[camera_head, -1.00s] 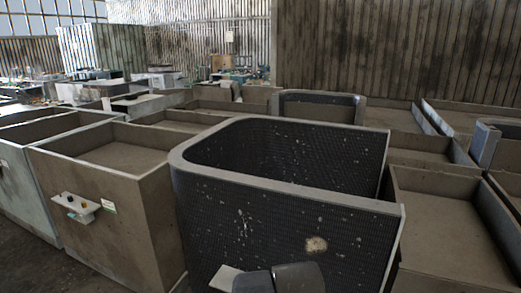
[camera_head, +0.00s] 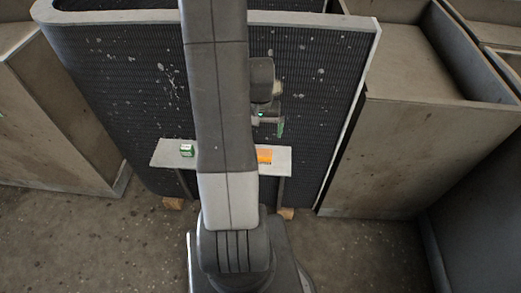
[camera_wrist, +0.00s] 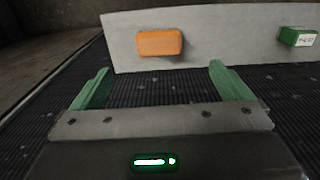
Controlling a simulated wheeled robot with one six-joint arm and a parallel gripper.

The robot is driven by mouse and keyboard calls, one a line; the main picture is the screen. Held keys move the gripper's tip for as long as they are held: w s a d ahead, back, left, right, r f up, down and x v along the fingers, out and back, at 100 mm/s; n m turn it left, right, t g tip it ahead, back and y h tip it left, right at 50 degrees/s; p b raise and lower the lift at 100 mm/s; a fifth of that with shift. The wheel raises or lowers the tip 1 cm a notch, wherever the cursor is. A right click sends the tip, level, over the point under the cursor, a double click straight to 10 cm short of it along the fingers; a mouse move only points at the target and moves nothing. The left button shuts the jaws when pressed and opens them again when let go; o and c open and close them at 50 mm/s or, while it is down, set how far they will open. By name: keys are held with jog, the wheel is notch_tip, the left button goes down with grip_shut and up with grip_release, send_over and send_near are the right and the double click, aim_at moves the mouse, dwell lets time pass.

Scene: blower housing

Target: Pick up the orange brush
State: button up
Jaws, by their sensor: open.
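The orange brush (camera_head: 264,155) shows as a small orange block on a narrow grey table, partly hidden behind my arm in the head view. In the wrist view the brush (camera_wrist: 160,43) lies on the pale tabletop, ahead of my gripper and roughly centred between its fingers. My gripper (camera_wrist: 156,72) has two green fingers spread wide, with nothing between them. In the head view my gripper (camera_head: 270,127) is above the right part of the table, apart from the brush.
The grey table (camera_head: 222,160) stands against a tall dark ribbed panel (camera_head: 110,80). A small green box (camera_head: 187,150) sits on its left part; the box also shows in the wrist view (camera_wrist: 298,37). Large brown bins (camera_head: 420,150) stand to the right and left.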

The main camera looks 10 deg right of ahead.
aim_at(261, 152)
jog(key=f, duration=0.8)
jog(key=shift+w+d+f, duration=0.1)
jog(key=shift+w+f, duration=0.1)
jog(key=shift+f, duration=0.15)
jog(key=shift+w+d+f, duration=0.1)
jog(key=shift+f, duration=1.3)
jog(key=shift+w+d+f, duration=0.1)
jog(key=shift+f, duration=1.3)
jog(key=c, duration=1.1)
jog(key=shift+r, duration=5.05)
